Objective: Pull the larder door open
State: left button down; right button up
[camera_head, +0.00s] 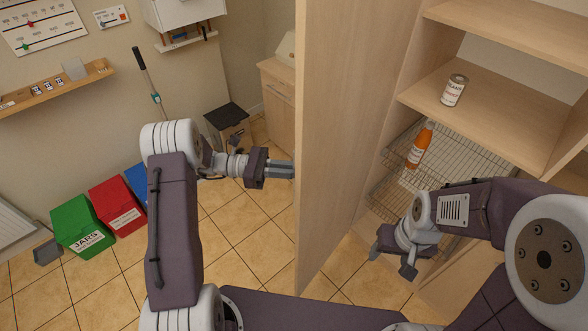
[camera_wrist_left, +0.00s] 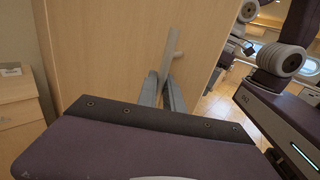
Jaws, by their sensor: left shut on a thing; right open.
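The larder door (camera_head: 345,130) is a tall pale wooden panel that stands swung open, nearly edge-on in the head view, with the larder's inside showing to its right. My left gripper (camera_head: 289,170) is at the door's outer face, on its left side. In the left wrist view its fingers (camera_wrist_left: 163,90) are shut on the upright metal door handle (camera_wrist_left: 172,48). The handle is hidden in the head view. My right gripper (camera_head: 392,264) is open and empty, low in front of the larder, to the right of the door.
The larder shelf (camera_head: 490,105) bears a white tin (camera_head: 454,90). An orange bottle (camera_head: 420,147) stands on the wire rack (camera_head: 465,165) below. A drawer cabinet (camera_head: 279,100) stands behind the door. Green (camera_head: 82,226) and red (camera_head: 118,204) bins line the left wall. Tiled floor is free between.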

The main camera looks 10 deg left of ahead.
pick_arm(q)
jog(key=c, duration=1.5)
grip_release()
jog(key=a+b, duration=0.3)
jog(key=a, duration=0.6)
jog(key=shift+s, duration=0.2)
